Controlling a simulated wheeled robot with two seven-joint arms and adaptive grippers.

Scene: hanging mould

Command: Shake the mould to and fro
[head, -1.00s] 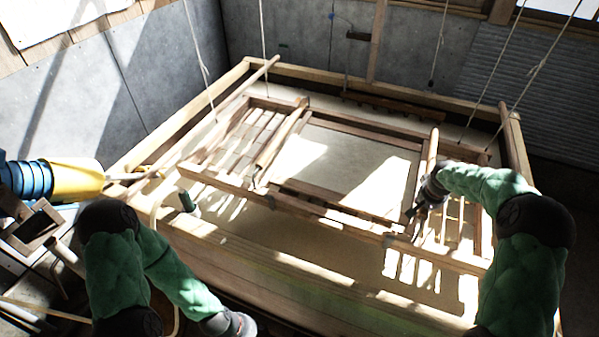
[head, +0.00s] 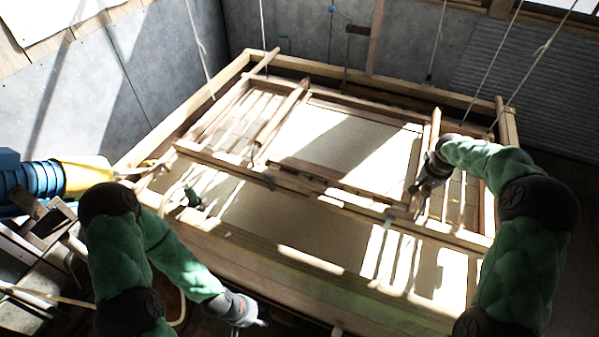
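The mould (head: 330,190) is a wooden frame with slatted ends and a pale panel in its middle. It hangs on ropes over a large wooden vat (head: 230,262). Two raised wooden bars cross it, one left (head: 280,122) and one right. My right gripper (head: 422,192) is at the right bar and looks closed on it; its fingers are dark and partly hidden. My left gripper (head: 258,321) is low in front of the vat, apart from the mould. Only a small tip shows, so I cannot tell its opening.
A yellow and blue object (head: 75,178) stands left of the vat, near wooden pieces. A small dark green item (head: 193,196) is at the vat's left front. Ropes (head: 440,45) hang above. Grey walls stand behind.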

